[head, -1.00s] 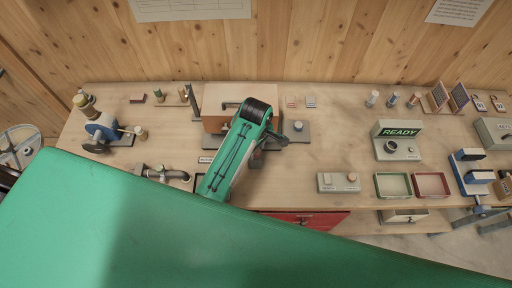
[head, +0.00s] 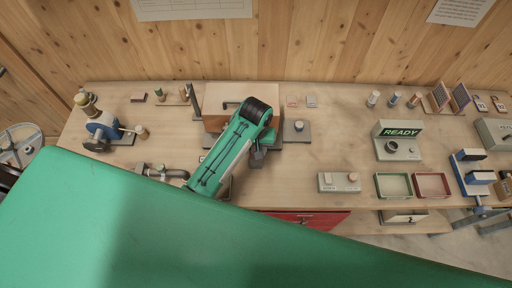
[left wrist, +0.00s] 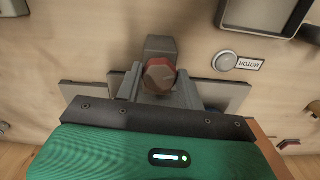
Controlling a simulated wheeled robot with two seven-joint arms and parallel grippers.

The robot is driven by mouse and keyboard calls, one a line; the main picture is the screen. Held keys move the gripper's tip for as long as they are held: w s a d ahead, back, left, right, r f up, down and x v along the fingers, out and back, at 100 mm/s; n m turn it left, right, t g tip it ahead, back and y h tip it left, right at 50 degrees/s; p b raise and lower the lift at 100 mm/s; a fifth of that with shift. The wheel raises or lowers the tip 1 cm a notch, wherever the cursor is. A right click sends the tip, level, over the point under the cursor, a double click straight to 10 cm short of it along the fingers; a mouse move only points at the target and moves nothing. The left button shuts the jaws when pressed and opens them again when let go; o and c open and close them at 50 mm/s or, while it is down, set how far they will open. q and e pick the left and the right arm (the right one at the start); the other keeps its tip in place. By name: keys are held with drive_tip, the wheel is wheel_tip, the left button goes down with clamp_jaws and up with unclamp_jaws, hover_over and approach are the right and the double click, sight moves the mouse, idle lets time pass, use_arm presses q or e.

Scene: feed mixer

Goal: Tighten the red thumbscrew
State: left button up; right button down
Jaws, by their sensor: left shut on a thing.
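The red thumbscrew (left wrist: 158,75) shows in the left wrist view as a dull red knob on a grey fixture (left wrist: 160,46). My left gripper (left wrist: 160,83) is shut on it, with a grey finger on each side. In the head view my left gripper (head: 259,154) is over the bench in front of the wooden box, and the thumbscrew is hidden there by my green arm. My right gripper is not in view.
A round button (left wrist: 225,61) beside a MOTOR label is close to the gripper in the left wrist view. In the head view, a READY display unit (head: 398,140), a green tray (head: 393,186) and a red tray (head: 432,185) stand to the right. A pipe piece (head: 168,173) lies left.

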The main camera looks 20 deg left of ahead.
use_arm(q)
drive_tip(key=m, duration=0.3)
drive_tip(key=shift+a+m, duration=0.1)
drive_tip(key=shift+m, duration=0.3)
drive_tip(key=m, duration=0.3)
drive_tip(key=shift+m, duration=0.3)
drive_tip(key=m, duration=0.3)
drive_tip(key=shift+a+m, duration=0.1)
drive_tip(key=shift+m, duration=0.2)
drive_tip(key=m, duration=0.3)
drive_tip(key=shift+w+m, duration=0.1)
drive_tip(key=shift+m, duration=0.2)
drive_tip(key=m, duration=0.3)
drive_tip(key=shift+m, duration=0.3)
drive_tip(key=m, duration=0.3)
drive_tip(key=shift+w+m, duration=0.1)
drive_tip(key=shift+m, duration=0.2)
drive_tip(key=m, duration=0.4)
drive_tip(key=shift+m, duration=2.1)
